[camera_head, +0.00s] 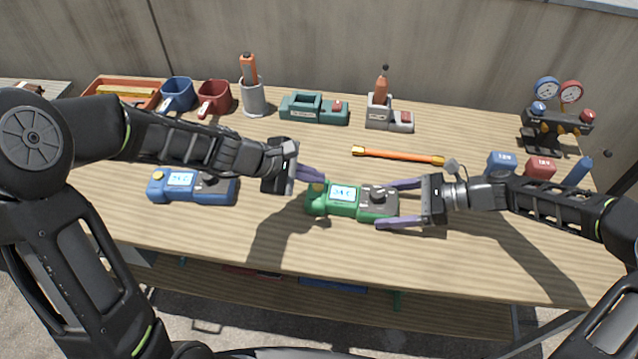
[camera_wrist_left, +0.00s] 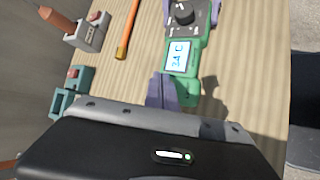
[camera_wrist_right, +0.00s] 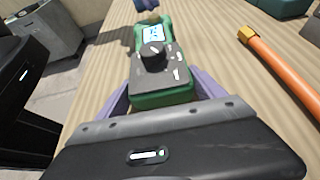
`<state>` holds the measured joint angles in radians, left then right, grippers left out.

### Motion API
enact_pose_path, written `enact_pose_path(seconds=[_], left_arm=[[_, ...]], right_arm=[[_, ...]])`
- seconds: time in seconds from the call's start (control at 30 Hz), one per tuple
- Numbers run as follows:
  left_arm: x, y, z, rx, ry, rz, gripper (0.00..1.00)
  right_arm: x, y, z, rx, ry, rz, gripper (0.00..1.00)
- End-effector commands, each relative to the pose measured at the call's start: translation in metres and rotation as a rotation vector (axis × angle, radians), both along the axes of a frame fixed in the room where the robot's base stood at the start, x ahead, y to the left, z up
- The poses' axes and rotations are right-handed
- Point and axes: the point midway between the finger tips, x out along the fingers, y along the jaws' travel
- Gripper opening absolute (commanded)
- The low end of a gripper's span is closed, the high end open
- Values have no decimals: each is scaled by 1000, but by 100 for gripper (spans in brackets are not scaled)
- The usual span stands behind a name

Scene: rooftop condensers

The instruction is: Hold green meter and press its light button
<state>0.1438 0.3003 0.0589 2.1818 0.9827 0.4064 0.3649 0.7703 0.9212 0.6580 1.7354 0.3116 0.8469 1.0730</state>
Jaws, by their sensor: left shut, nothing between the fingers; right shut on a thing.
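The green meter (camera_head: 342,201) lies flat on the table with its screen lit, showing digits. Its screen and dial also show in the left wrist view (camera_wrist_left: 180,56) and right wrist view (camera_wrist_right: 152,58). My right gripper (camera_head: 392,203) is shut on the meter's right end, one finger on each side. My left gripper (camera_head: 321,178) is shut and empty, its fingertips at the yellowish button (camera_head: 318,187) on the meter's left end. I cannot tell whether the fingertips touch the button, which they partly hide. A blue meter (camera_head: 192,187) lies to the left, its screen lit.
An orange stick (camera_head: 398,155) lies behind the green meter. Mugs, a grey cup (camera_head: 253,98), a teal holder (camera_head: 314,108) and a gauge set (camera_head: 557,115) stand along the back. Small blue and red blocks (camera_head: 540,168) stand at right. The front of the table is clear.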

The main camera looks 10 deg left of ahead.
Motion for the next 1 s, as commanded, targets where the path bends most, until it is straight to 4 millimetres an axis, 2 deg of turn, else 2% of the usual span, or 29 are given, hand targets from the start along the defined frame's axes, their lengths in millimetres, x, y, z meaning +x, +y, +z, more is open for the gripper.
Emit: enact_pose_path(seconds=[1.0], left_arm=[[0,0,-10,0,0,0,0]], right_arm=[[-1,1,0,1,1,3,42]])
